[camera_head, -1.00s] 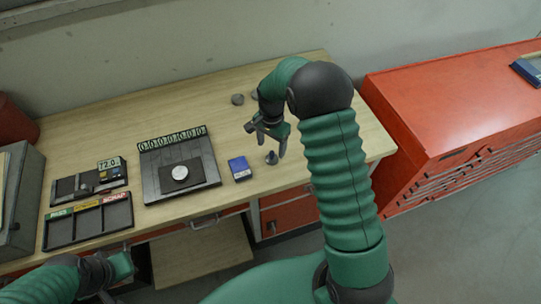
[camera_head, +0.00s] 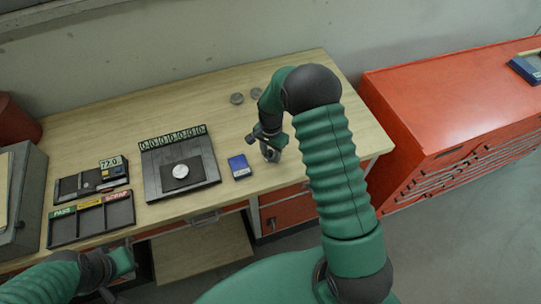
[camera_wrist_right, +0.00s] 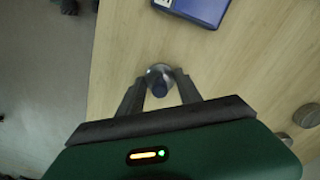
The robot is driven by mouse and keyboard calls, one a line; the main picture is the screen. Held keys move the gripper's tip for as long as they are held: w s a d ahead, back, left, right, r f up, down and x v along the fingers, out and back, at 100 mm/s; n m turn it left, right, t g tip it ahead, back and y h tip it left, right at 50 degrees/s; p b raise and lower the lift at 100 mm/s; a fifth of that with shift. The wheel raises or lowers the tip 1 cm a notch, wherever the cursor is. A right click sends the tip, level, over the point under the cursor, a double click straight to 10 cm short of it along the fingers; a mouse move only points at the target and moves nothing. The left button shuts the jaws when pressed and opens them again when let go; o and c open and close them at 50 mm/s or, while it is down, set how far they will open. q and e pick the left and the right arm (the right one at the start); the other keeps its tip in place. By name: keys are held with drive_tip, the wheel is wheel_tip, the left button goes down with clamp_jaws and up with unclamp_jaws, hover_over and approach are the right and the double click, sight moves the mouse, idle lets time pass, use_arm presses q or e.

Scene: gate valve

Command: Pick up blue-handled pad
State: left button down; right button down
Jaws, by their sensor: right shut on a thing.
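The blue-handled pad (camera_wrist_right: 158,82) stands on the wooden table between the two fingers of my right gripper (camera_wrist_right: 158,95), seen in the right wrist view. Its round grey base shows just beyond the fingertips and its dark blue handle is between them. In the head view, my right gripper (camera_head: 271,157) is low at the table's right front part, shut on the pad, which the fingers mostly hide there. My left gripper (camera_head: 118,282) is at the lower left, in front of the table; its fingers are too unclear to tell their opening.
A blue box (camera_head: 240,167) lies just left of my right gripper. A black plate with a silver disc (camera_head: 180,171), a scale-like device (camera_head: 110,172) and a labelled tray (camera_head: 92,218) are farther left. Grey discs (camera_head: 237,98) lie behind. A red cabinet (camera_head: 450,110) stands right.

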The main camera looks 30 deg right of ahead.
sight(271, 150)
idle(0.3)
drive_tip(key=shift+w+r+b, duration=0.1)
drive_tip(key=shift+r+b, duration=0.25)
drive_tip(key=shift+r, duration=0.2)
wheel_tip(271, 150, up, 2)
drive_tip(key=shift+r+b, duration=0.1)
drive_tip(key=shift+b, duration=0.4)
drive_tip(key=s+a+r+b, duration=0.1)
drive_tip(key=s+a, duration=0.3)
drive_tip(key=s, duration=0.3)
drive_tip(key=s+a+b, duration=0.2)
drive_tip(key=s+a, duration=0.2)
drive_tip(key=s, duration=0.3)
drive_tip(key=shift+r, duration=0.35)
